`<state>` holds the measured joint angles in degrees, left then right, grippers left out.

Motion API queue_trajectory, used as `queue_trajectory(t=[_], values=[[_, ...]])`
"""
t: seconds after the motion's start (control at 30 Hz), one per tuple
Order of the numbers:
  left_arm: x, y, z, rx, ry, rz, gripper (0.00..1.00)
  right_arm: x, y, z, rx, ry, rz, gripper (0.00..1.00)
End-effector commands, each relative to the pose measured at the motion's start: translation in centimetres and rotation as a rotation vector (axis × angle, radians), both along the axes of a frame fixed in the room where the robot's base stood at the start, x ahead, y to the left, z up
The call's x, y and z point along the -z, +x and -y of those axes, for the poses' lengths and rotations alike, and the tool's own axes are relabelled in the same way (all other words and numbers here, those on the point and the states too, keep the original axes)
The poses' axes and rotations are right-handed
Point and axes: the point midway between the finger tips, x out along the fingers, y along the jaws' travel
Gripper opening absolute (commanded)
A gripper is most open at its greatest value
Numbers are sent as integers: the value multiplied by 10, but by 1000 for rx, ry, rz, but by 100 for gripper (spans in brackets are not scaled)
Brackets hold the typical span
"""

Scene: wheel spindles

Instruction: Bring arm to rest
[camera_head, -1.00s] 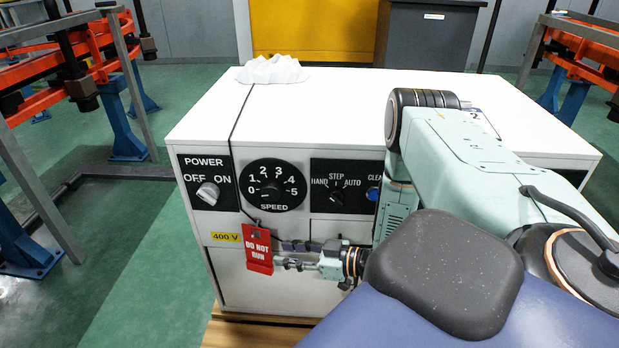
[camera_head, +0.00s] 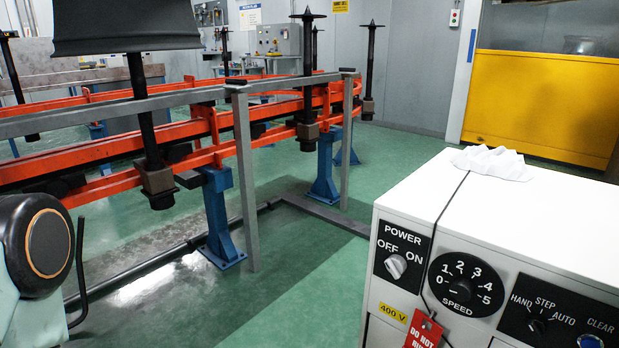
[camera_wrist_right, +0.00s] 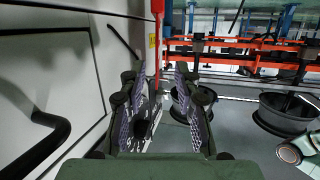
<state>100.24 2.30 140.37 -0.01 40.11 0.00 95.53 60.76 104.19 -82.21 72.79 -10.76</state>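My right gripper (camera_wrist_right: 157,80) shows in the right wrist view. Its two padded fingers stand apart, and I see nothing held between them. It is beside the white cabinet's side, which fills the left of that view. A red strip, probably the hanging tag (camera_wrist_right: 157,8), shows beyond the fingertips. The right arm is outside the head view. In the head view, part of my left arm (camera_head: 40,250) shows at the left edge. My left gripper is not in view.
The white control cabinet (camera_head: 545,215) stands at the right, with a white cloth (camera_head: 492,162) on top and a red tag (camera_head: 423,331) hanging in front. An orange rail frame (camera_head: 110,188) on blue legs runs along the left. Black wheel rims (camera_wrist_right: 285,113) show in the wrist view.

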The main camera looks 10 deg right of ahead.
Motion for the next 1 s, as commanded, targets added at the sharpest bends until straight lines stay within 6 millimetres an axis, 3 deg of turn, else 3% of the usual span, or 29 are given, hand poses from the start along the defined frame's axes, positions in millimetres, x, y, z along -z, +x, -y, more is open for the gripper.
queue_trajectory(t=[0.13, 0.27, 0.37, 0.5, 0.63, 0.8, 0.9, 1.0], values=[[-22, 0, 0, 0, 0, 0, 62, -5, 12, -46, 18, 43, -167, 32], [-42, 0, 0, 0, 0, 0, 62, -1, 4, -92, 50, 61, -383, 32], [-56, 0, 0, 0, 0, 0, 62, 1, -16, -121, 81, 52, -556, 32], [-76, 0, 0, 0, 0, 0, 62, -1, -62, -151, 132, 1, -803, 32], [-94, 0, 0, 0, 0, 0, 62, -12, -117, -163, 201, -85, -1019, 32], [-111, 0, 0, 0, 0, 0, 62, -33, -181, -159, 303, -209, -1222, 32], [-115, 0, 0, 0, 0, 0, 62, -42, -202, -153, 349, -257, -1284, 32], [-117, 0, 0, 0, 0, 0, 62, -47, -212, -149, 374, -279, -1311, 32]])
